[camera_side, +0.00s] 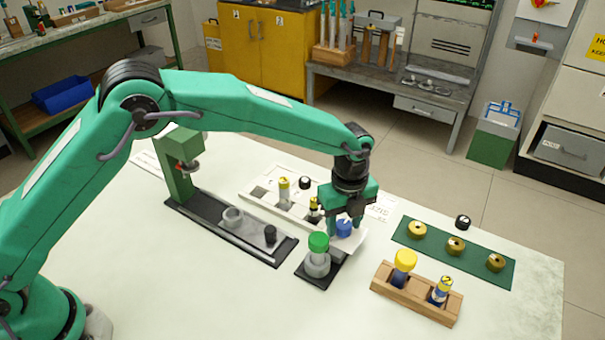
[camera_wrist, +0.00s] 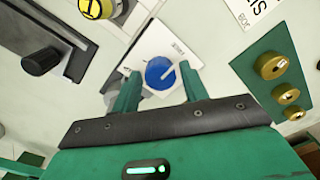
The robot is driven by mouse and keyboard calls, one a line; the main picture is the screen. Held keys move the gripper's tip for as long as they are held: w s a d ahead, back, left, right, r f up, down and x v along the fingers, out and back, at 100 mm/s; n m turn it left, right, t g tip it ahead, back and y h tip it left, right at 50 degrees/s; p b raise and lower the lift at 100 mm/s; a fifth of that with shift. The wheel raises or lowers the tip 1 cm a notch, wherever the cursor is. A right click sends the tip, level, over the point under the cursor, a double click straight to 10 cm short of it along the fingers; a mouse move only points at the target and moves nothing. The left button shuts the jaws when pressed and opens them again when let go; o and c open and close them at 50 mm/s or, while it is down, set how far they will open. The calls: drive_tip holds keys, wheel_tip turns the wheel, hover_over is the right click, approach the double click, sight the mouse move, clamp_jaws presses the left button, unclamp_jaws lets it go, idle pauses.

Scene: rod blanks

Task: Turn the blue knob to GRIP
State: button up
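The blue knob (camera_side: 344,229) sits on the near right end of a white plate (camera_side: 350,245). In the wrist view the blue knob (camera_wrist: 158,76) is round, with a pale pointer line toward the upper right. Small print (camera_wrist: 179,47) lies on the plate just past it, too small to read. My gripper (camera_side: 345,218) points down over the knob. In the wrist view its two fingers (camera_wrist: 159,72) are spread, one each side of the knob, with gaps showing. I cannot tell how far the tips are above the plate.
A green-capped grey cylinder (camera_side: 318,242) stands close by, left of the knob. A wooden block (camera_side: 415,300) with yellow-topped pieces is at the front right. A green mat (camera_side: 485,252) with brass pieces lies right. A black rail (camera_side: 250,240) with a green post is left.

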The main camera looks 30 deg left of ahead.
drive_tip(key=c, duration=0.7)
drive_tip(key=shift+n, duration=0.5)
drive_tip(key=n, duration=2)
drive_tip(key=shift+r+n, duration=0.1)
drive_tip(key=shift+n, duration=0.2)
